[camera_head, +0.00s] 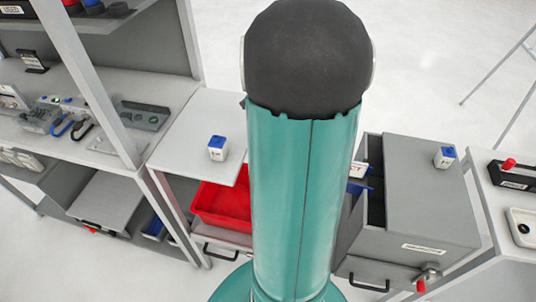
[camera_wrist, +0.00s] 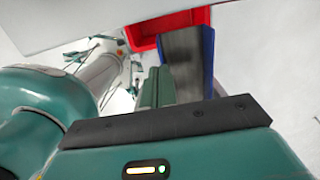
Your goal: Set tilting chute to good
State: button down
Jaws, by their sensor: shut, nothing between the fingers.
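In the wrist view my gripper (camera_wrist: 158,72) shows as green fingers pressed together, with nothing between them. Just beyond and to the right of them is what looks like the chute (camera_wrist: 183,60), a grey channel with a blue side wall. Whether the fingers touch it is unclear. A red bin (camera_wrist: 170,24) shows behind the chute's far end. In the head view the red bin (camera_head: 222,205) stands left of my arm. A blue part (camera_head: 361,187), probably of the chute, shows right of my arm. My arm hides most of the chute and my gripper; which way it tilts is unclear.
A grey cabinet (camera_head: 430,205) with a drawer stands right of my arm, a blue-topped white block (camera_head: 444,157) on it. Another such block (camera_head: 217,148) sits on the white tabletop (camera_head: 190,130) at left. A cluttered shelf bench (camera_head: 60,105) stands far left.

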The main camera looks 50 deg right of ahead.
jog(key=shift+w+a+f, duration=0.1)
jog(key=shift+f, duration=1.1)
jog(key=shift+w+f, duration=0.1)
jog(key=shift+f, duration=1.05)
jog(key=shift+w+a+f+g, duration=0.15)
jog(key=shift+w+f+g, duration=0.2)
jog(key=shift+f, duration=0.25)
jog(key=shift+w+a+f+g, duration=0.15)
jog(key=shift+w+f+g, duration=0.2)
jog(key=shift+f, duration=0.25)
jog(key=shift+w+a+f+h, duration=0.1)
jog(key=shift+w+f+h, duration=0.1)
jog(key=shift+f, duration=0.3)
jog(key=shift+w+f+h, duration=0.1)
jog(key=shift+w+f, duration=0.05)
jog(key=shift+f, duration=0.3)
